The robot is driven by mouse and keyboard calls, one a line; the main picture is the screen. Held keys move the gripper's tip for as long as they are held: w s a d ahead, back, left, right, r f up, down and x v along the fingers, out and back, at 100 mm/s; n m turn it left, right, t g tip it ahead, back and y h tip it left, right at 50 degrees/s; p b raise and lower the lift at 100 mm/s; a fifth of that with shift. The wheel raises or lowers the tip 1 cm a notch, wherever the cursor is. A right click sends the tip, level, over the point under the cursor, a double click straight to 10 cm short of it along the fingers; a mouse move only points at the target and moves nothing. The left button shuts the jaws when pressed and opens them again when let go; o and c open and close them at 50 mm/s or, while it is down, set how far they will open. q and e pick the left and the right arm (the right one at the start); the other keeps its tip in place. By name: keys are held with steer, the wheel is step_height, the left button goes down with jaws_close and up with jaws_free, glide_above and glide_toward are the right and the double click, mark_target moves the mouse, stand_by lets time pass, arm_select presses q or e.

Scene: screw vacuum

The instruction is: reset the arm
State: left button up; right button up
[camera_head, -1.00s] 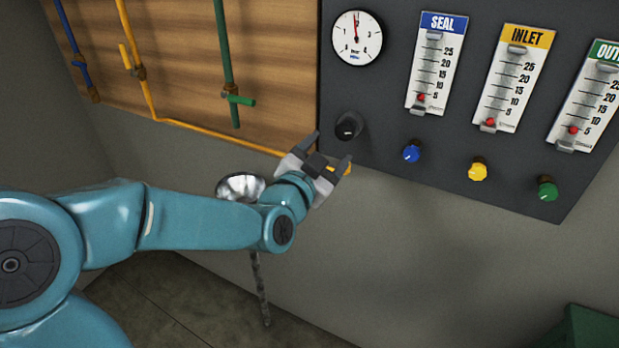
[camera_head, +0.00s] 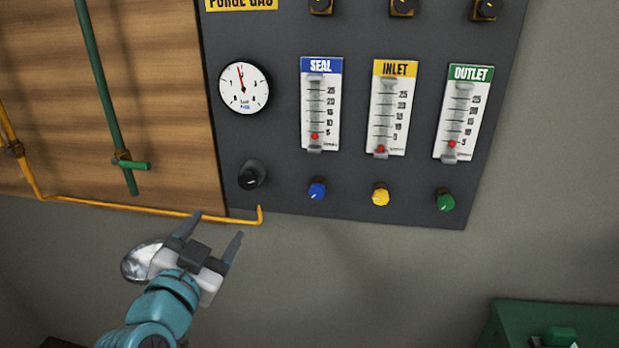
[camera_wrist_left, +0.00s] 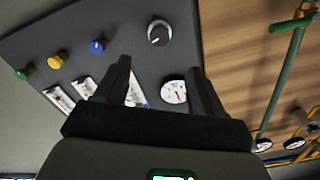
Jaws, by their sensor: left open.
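My left gripper (camera_head: 212,228) is at the lower left of the head view, below the black knob (camera_head: 251,176) of the dark panel (camera_head: 285,110). Its two dark fingers are spread apart with nothing between them. In the left wrist view my left gripper (camera_wrist_left: 160,75) also shows open and empty, with the panel beyond the fingers. The black knob (camera_wrist_left: 159,33) there sits above and between the fingertips, apart from them. My right gripper is in neither view.
The panel carries a round gauge (camera_head: 244,88), the SEAL, INLET and OUTLET meters, and blue (camera_head: 317,190), yellow (camera_head: 380,195) and green (camera_head: 445,200) knobs. A yellow pipe (camera_head: 120,207) runs below the wooden board. A green box (camera_head: 560,322) stands at lower right.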

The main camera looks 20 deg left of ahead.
arm_select(q)
steer(key=w+d+f+m+g+h+p, duration=0.15)
steer(key=d+f+g, duration=0.3)
steer(key=f, duration=1.05)
steer(key=w+d+f+m+g+h+b, duration=0.1)
steer(key=w+d+f+g+h, duration=0.25)
steer(key=f, duration=1.15)
steer(key=s+d+f+n+g+h, duration=0.1)
steer(key=s+d+f+n+g, duration=0.2)
steer(key=s+d+f, duration=0.3)
steer(key=s+d+f+n+g+h, duration=0.2)
steer(key=s+d+f+n+g, duration=0.2)
steer(key=s+f, duration=0.7)
steer(key=shift+s+d+f+g+p, duration=0.2)
steer(key=shift+s+d+g+p, duration=0.3)
steer(key=shift+d+g, duration=0.6)
